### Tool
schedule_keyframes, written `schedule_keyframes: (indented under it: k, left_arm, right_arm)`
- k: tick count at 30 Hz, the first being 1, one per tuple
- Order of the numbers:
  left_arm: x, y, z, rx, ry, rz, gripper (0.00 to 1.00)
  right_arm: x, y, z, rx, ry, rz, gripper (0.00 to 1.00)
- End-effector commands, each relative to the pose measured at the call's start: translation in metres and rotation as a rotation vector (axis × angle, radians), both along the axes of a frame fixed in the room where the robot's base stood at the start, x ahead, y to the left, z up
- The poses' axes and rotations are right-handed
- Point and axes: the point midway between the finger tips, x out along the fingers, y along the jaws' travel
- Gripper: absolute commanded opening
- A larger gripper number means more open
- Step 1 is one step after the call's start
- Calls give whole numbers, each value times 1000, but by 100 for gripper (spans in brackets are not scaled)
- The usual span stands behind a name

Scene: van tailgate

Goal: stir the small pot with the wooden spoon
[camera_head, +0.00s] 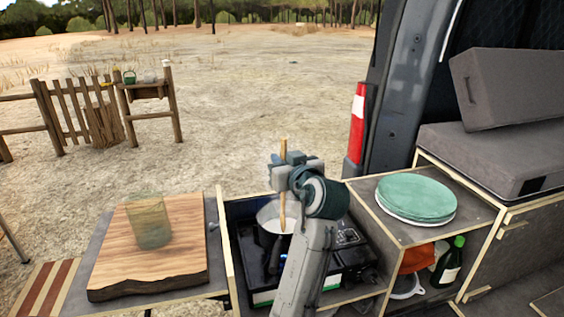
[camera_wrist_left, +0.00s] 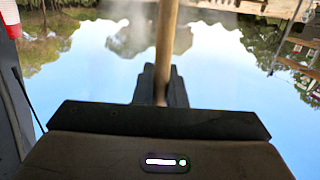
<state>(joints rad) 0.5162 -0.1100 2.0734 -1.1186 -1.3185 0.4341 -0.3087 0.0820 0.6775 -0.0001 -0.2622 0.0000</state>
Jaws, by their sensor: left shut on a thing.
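The small pot (camera_head: 268,217) is a light metal pot on the stove (camera_head: 345,240) in the kitchen box. My left gripper (camera_head: 284,165) is above the pot and shut on the wooden spoon (camera_head: 283,208). In the left wrist view the spoon's handle (camera_wrist_left: 166,40) runs up from between the dark fingers (camera_wrist_left: 161,85). My left arm hides part of the stove and the pot's right side. My right gripper is not in view.
A wooden board (camera_head: 150,262) with a greenish glass (camera_head: 148,222) lies left of the stove. Stacked green plates (camera_head: 415,196) stand on the right counter. The van's pillar rises behind.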

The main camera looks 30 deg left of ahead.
Motion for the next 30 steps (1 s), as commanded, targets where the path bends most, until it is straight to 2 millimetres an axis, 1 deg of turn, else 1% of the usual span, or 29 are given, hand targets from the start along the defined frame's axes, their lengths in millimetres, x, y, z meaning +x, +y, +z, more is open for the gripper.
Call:
schedule_keyframes:
  k: [1,21,25,30]
  left_arm:
    - [0,0,8,-1,-1,0,0]
    - [0,0,62,0,-1,-1,0]
    - [0,0,67,-1,-1,0,0]
    - [0,0,66,0,0,0,0]
  right_arm:
    - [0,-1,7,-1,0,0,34]
    - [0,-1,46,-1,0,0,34]
    - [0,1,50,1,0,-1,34]
    - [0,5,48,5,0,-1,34]
